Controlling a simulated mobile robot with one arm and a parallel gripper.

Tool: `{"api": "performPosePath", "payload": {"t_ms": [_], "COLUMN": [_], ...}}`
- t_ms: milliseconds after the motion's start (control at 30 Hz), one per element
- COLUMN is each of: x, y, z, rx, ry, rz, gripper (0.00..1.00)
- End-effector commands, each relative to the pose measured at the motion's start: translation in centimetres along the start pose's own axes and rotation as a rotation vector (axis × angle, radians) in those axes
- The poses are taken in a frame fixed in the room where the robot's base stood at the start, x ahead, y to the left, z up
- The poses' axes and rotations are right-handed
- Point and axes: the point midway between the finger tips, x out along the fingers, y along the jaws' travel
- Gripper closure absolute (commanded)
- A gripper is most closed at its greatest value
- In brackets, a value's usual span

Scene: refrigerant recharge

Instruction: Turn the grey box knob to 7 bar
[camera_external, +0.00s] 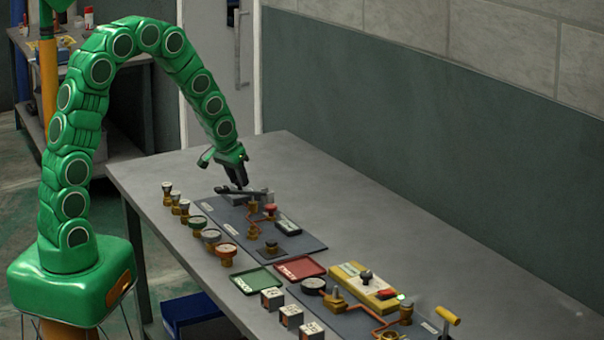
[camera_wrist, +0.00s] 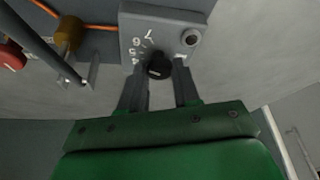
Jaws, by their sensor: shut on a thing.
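The grey box (camera_wrist: 165,22) is at the top centre of the wrist view. Its black knob (camera_wrist: 157,67) sits at the box's near edge, with white numerals 7, 6, 5 and what looks like 4 running along its left side. My gripper (camera_wrist: 160,72) reaches up from below with one finger on each side of the knob, shut on it. A small pale mark shows on the knob, but I cannot tell which numeral it points to. In the external view my gripper (camera_external: 241,184) points down at the far end of the dark panel, and its fingers hide the knob.
A brass part (camera_wrist: 69,33) with an orange pipe and a red knob (camera_wrist: 9,55) lie left. The table's right side is clear.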

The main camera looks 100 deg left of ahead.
Motion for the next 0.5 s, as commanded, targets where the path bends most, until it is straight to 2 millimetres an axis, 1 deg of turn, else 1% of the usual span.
{"api": "performPosePath", "payload": {"t_ms": [300,500], "x": [0.03,0.03], "y": [-0.29,-0.43], "z": [-0.07,-0.09], "rx": [0.261,0.398], "ry": [0.001,-0.001], "rz": [0.112,0.167], "gripper": [0.99,0.99]}}
